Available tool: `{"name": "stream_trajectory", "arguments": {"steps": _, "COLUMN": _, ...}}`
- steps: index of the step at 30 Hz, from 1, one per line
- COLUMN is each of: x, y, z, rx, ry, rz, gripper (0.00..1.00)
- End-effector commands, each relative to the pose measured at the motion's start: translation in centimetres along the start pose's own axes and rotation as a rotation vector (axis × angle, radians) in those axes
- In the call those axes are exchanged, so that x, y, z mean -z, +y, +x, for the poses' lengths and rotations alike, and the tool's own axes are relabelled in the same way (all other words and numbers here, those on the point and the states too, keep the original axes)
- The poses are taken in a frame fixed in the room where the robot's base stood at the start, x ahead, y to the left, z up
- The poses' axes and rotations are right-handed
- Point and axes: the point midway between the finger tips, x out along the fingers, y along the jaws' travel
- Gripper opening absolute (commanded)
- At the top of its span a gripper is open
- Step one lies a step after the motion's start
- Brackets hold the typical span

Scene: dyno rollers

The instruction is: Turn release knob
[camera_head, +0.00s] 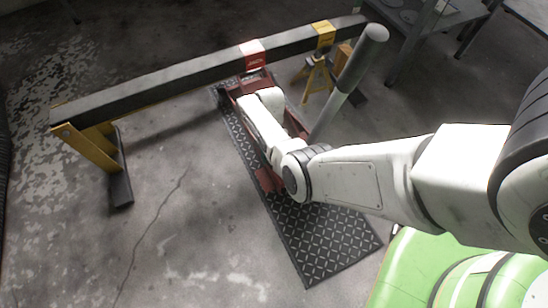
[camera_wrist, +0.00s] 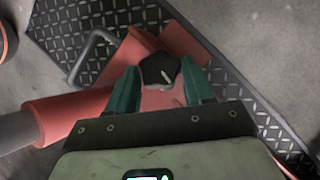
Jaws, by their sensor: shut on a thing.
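The release knob (camera_wrist: 156,66) is a black, many-sided knob with a pale mark on it, set on the red floor jack (camera_wrist: 185,42). In the wrist view my gripper (camera_wrist: 160,74) has its two teal fingers on either side of the knob, shut on it. In the head view the jack (camera_head: 228,92) lies under a long beam, partly covered by my arm. The knob and my fingertips are hidden there. The jack's long grey handle (camera_head: 350,80) leans up to the right of my arm.
The dark beam (camera_head: 165,85) stands on a yellow support (camera_head: 90,148) at left and a yellow jack stand (camera_head: 316,78) at right. A patterned black mat (camera_head: 325,240) lies under the jack. A green rounded thing (camera_head: 410,265) is at lower right.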

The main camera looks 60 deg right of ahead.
Motion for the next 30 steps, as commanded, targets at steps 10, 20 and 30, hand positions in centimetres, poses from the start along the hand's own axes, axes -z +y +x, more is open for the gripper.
{"name": "stream_trajectory", "arguments": {"steps": 10, "x": -0.2, "y": -0.7, "z": -0.4, "rx": 0.01, "ry": 0.001, "rz": -0.009, "gripper": 0.61}}
{"name": "stream_trajectory", "arguments": {"steps": 20, "x": -0.1, "y": -0.3, "z": -0.2, "rx": 0.006, "ry": -0.001, "rz": -0.004, "gripper": 0.76}}
{"name": "stream_trajectory", "arguments": {"steps": 30, "x": -0.2, "y": -0.3, "z": -2.3, "rx": 0.006, "ry": 0.0, "rz": -0.004, "gripper": 0.76}}
